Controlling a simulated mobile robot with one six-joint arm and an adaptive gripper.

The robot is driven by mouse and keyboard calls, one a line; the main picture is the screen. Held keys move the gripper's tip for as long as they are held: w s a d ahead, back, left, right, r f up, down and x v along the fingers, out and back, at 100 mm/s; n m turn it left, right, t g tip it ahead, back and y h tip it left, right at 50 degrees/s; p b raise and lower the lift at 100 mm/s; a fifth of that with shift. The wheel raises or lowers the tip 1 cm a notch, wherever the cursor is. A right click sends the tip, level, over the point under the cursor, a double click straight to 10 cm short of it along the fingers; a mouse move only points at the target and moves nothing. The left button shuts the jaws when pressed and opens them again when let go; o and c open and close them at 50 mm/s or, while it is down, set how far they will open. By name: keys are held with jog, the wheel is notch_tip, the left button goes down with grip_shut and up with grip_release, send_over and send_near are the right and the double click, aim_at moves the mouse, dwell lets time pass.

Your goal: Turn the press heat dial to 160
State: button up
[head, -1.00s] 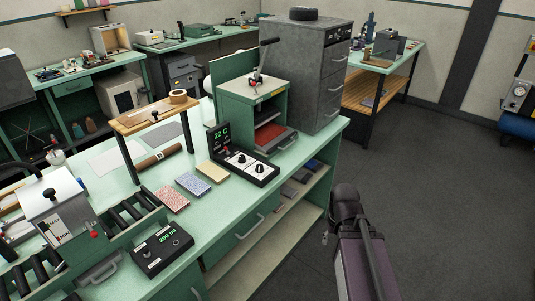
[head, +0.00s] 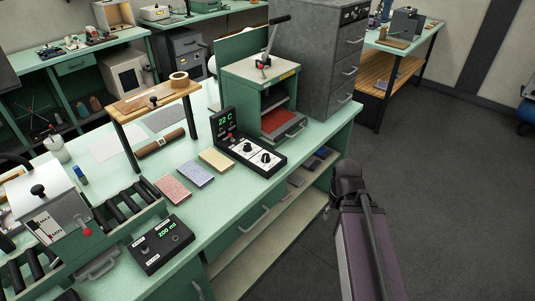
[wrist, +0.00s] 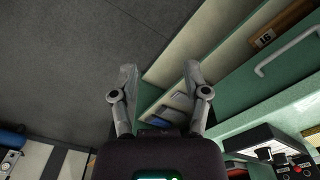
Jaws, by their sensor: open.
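The press control box (head: 240,146) is black with two dark knobs on white plates, a red switch and an upright display that reads about 22 C in green. One knob (head: 248,147) sits left of the other knob (head: 267,157); their exact settings are too small to read. The green press (head: 262,88) with its lever and red bed stands just behind the box. My gripper shows in the wrist view (wrist: 158,85), its two fingers apart and nothing between them. It is off the bench's front side, above the floor and open shelf. In the head view the fingers are not clear.
A second black box (head: 162,244) reading 200 ml lies on the bench front. Pink, blue and yellow blocks (head: 196,174) lie left of the press box. A grey drawer cabinet (head: 318,65) stands right of the press. The floor (head: 440,200) on the right is clear.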

jog(key=shift+o, duration=0.6)
jog(key=shift+w+a, duration=0.1)
jog(key=n+y+p, duration=0.4)
jog(key=n+p, duration=0.9)
jog(key=n, duration=0.6)
send_near(266, 155)
jog(key=v, duration=0.4)
jog(key=shift+w+d+n+g+y, duration=0.25)
jog(key=shift+w+n+g+y, duration=0.05)
jog(key=shift+w, duration=0.1)
jog(key=shift+f+b, duration=0.2)
jog(key=shift+b, duration=0.15)
jog(key=b+x, duration=1.2)
jog(key=x, duration=0.1)
jog(key=shift+f, duration=0.2)
jog(key=shift+c, duration=0.2)
jog(key=shift+r, duration=0.1)
grip_shut()
